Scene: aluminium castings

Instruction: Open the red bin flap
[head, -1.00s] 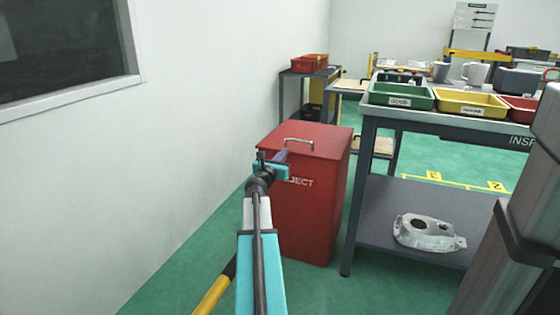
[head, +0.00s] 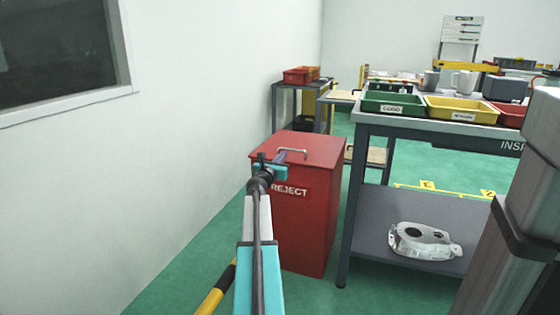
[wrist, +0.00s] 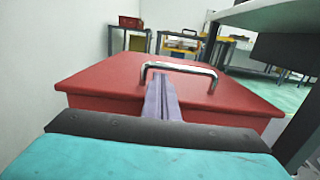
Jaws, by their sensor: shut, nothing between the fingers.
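The red reject bin (head: 310,232) stands on the green floor in front of my arm, with "REJECT" on its front. Its flap (head: 322,149) is down and closed, and a metal bar handle (head: 293,150) rises from it. In the wrist view the flap (wrist: 235,97) and its handle (wrist: 205,70) lie straight ahead. My gripper (head: 281,156) is shut and empty, at the near side of the handle. In the wrist view its fingers (wrist: 162,97) point at the handle and overlap it from below; I cannot tell whether they touch it.
An inspection bench with green (head: 396,104), yellow (head: 462,108) and red trays stands to the right. A metal casting (head: 425,241) lies on its lower shelf (head: 375,225). A white wall (head: 190,150) runs along the left. A small table (head: 285,100) with red boxes stands behind the bin.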

